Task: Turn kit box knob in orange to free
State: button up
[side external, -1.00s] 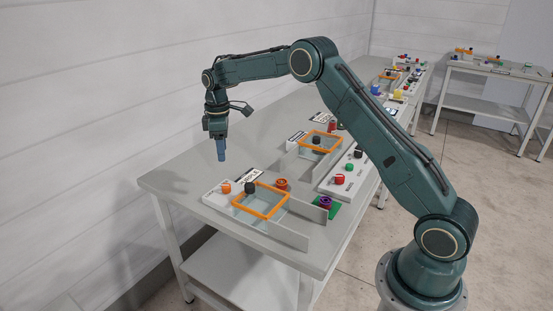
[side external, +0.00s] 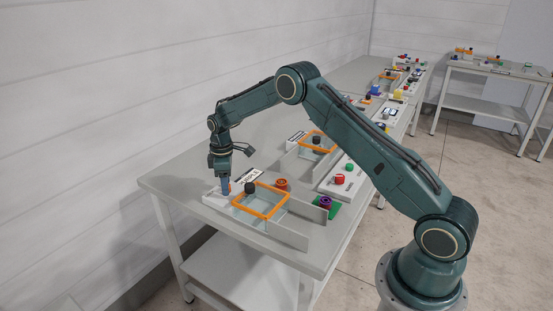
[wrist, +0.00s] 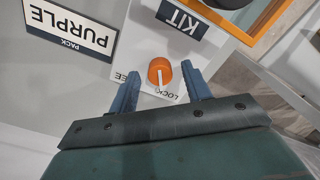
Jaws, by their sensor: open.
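The orange kit box knob (wrist: 155,66) is round with a white pointer line and sits on a pale panel. In the wrist view its pointer runs down toward the LOCK label (wrist: 169,94). Another label, partly hidden by the left finger, shows only "EE" to the left. My gripper (wrist: 158,72) is open, with one blue finger on each side of the knob and a visible gap to it. In the side view my gripper (side external: 225,187) is low over the panel and mostly hides the knob.
A box with an orange frame (side external: 262,215) and a black knob (side external: 250,187) stands right beside the panel. A KIT plate (wrist: 183,17) and a PURPLE PACK sign (wrist: 68,30) lie close by. An orange-red part (side external: 282,184) and a purple part (side external: 325,202) are farther right.

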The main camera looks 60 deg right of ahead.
jog(key=shift+f, duration=0.55)
jog(key=c, duration=1)
jog(key=shift+m, duration=0.3)
jog(key=m, duration=1.1)
jog(key=shift+m, duration=0.3)
